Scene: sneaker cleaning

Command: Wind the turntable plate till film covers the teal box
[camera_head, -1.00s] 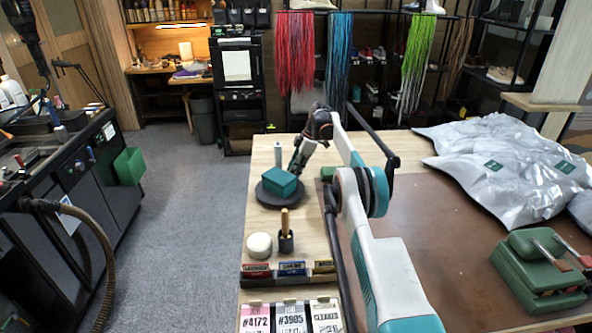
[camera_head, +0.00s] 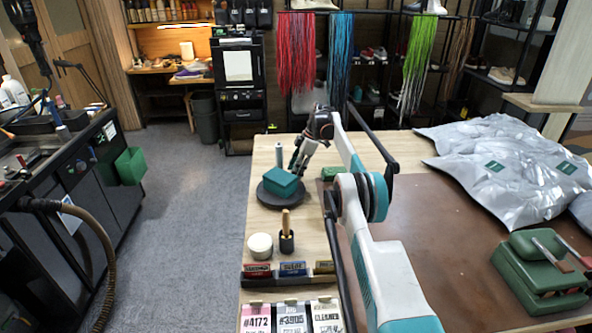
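The teal box (camera_head: 281,181) sits on the round black turntable plate (camera_head: 276,201) near the left edge of the wooden table. I cannot make out film on the box at this size. My gripper (camera_head: 297,170) reaches down at the box's far right side, close to the plate's rim; whether it touches the box or plate is unclear. The fingers are dark and small, so their opening cannot be judged. A slim grey upright post (camera_head: 279,156) stands behind the plate.
A white round jar (camera_head: 260,246) and a wooden-handled tool in a black holder (camera_head: 286,238) stand in front of the plate. Labelled cards (camera_head: 290,318) lie at the near edge. Silver bags (camera_head: 505,155) and a green case (camera_head: 535,275) occupy the right side. Brown mat (camera_head: 440,230) is mostly clear.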

